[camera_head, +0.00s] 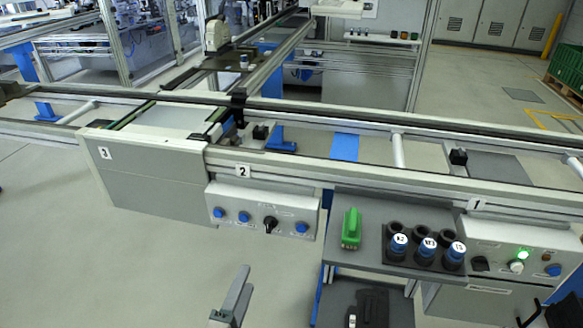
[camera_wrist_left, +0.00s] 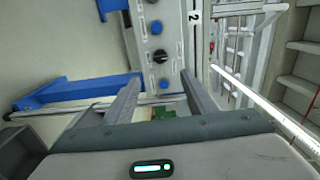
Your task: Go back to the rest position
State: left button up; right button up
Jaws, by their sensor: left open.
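My left gripper (camera_head: 233,298) shows at the bottom middle of the head view, in front of the conveyor line and above the floor. In the left wrist view its two fingers (camera_wrist_left: 159,78) stand wide apart with nothing between their tips. It is left of the grey shelf (camera_head: 345,258) and apart from it.
A green object (camera_head: 351,229) and a black holder (camera_head: 398,257) with blue-and-black cylinders (camera_head: 427,252) are on the shelf. A button panel (camera_head: 262,212) hangs from the conveyor rail (camera_head: 310,177). Floor at the lower left is clear.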

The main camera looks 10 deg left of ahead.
pick_arm(q)
jog(key=s+f+n+g, duration=0.3)
jog(key=f+n, duration=0.1)
jog(key=f, duration=0.7)
jog(key=s+f+n+g+p, duration=0.1)
jog(key=s+f+n+g, duration=0.25)
jog(key=f, duration=0.75)
jog(key=s+f+n+g, duration=0.2)
jog(key=s+f+n, duration=0.2)
jog(key=f, duration=0.7)
jog(key=s+f+n+g, duration=0.4)
jog(key=s+f, duration=0.6)
jog(key=f, duration=0.1)
jog(key=shift+s+d+f+h+p, duration=0.25)
jog(key=shift+s+d+h+p, duration=0.1)
jog(key=shift+d, duration=0.1)
pick_arm(e)
jog(key=shift+w+a+r+t, duration=0.45)
jog(key=shift+w+t, duration=0.05)
jog(key=shift+w, duration=0.05)
pick_arm(q)
jog(key=shift+n, duration=0.25)
